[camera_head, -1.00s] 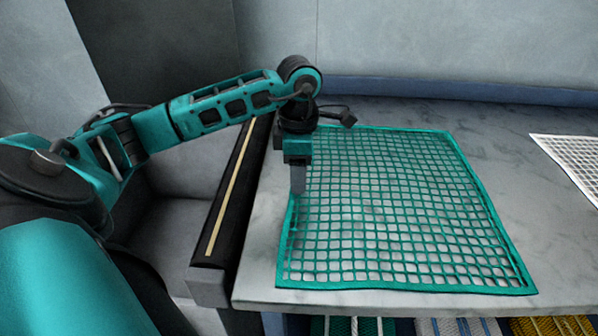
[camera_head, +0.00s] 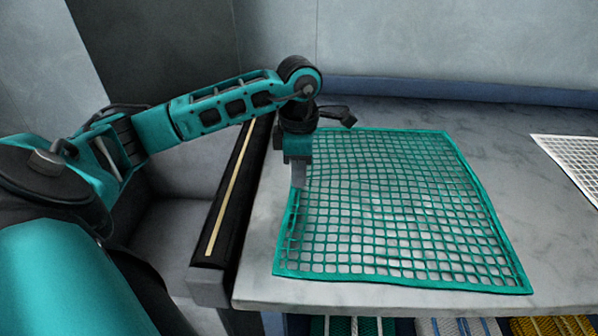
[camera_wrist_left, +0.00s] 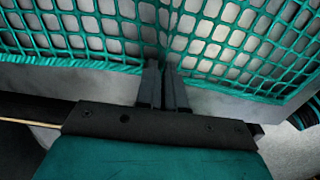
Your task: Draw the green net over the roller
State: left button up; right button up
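The green net (camera_head: 396,283) lies on the grey marbled table, its left edge near the roller. The roller (camera_head: 231,205) is a dark bar with a pale yellow stripe along the table's left edge. My left gripper (camera_head: 298,180) points down at the net's left edge. In the left wrist view its fingers (camera_wrist_left: 163,88) are close together on the edge of the net (camera_wrist_left: 215,35), and the mesh bunches towards them. The roller's striped side shows at the lower left there (camera_wrist_left: 22,122). The net is not over the roller. My right gripper is not in view.
A white net (camera_head: 573,160) lies on the table (camera_head: 505,150) at the right. Blue, white and yellow striped bundles (camera_head: 365,326) show below the front edge. A blue ledge (camera_head: 440,90) runs along the back wall. The gap between net and roller is bare.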

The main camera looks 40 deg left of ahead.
pick_arm(q)
jog(key=shift+f, duration=0.1)
grip_shut()
jog(key=shift+r, duration=0.3)
notch_tip(320, 180, up, 6)
jog(key=p, duration=0.5)
jog(key=shift+r, duration=0.25)
